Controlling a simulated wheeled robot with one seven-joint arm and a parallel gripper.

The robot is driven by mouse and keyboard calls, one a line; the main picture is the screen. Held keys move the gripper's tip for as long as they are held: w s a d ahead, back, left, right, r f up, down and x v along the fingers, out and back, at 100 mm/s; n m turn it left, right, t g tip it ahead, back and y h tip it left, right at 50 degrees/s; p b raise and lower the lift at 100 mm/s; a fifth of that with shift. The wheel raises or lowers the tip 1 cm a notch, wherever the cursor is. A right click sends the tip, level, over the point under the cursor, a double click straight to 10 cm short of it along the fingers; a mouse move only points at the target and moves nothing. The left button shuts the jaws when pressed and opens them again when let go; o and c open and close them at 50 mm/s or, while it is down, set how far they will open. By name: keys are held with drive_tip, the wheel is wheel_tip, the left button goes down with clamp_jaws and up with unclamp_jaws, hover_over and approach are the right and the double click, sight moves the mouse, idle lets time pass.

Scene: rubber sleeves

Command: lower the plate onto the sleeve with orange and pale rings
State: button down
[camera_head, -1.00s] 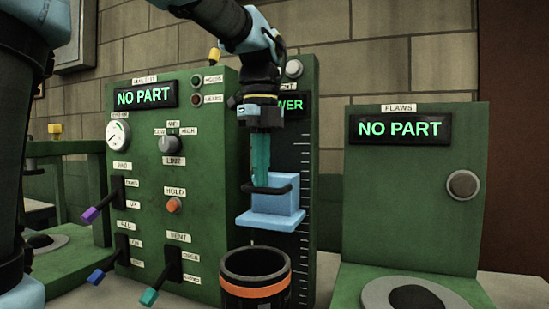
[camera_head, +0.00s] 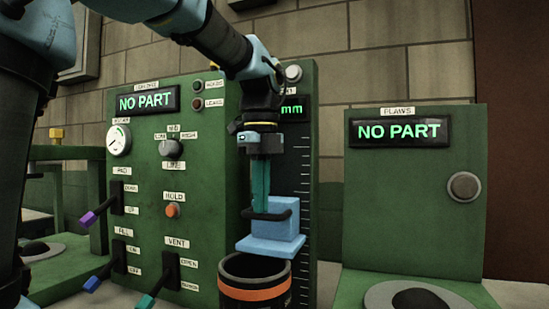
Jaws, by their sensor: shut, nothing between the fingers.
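The sleeve (camera_head: 252,292) is a dark, open-topped cylinder with an orange ring, standing upright at the bottom centre. Its lower part is cut off by the picture's edge, and I see no pale ring clearly. The light blue plate (camera_head: 270,246) with its block hangs just above the sleeve's back rim; I cannot tell whether it touches. A dark handle bar (camera_head: 266,214) sits at the plate's block. My gripper (camera_head: 261,208) has teal fingers, shut, pointing down at the handle bar, with nothing between them.
The tall green scale post (camera_head: 304,190) with tick marks stands behind the plate; its display ends in "mm". Left is a green panel (camera_head: 150,240) with levers, its screen reading "NO PART". Right is a flaws station (camera_head: 415,220), also reading "NO PART", with an empty round pad (camera_head: 374,298).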

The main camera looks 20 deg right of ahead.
idle(0.3)
wheel_tip(320, 180, up, 8)
drive_tip(key=p, duration=0.7)
drive_tip(key=shift+p, duration=0.35)
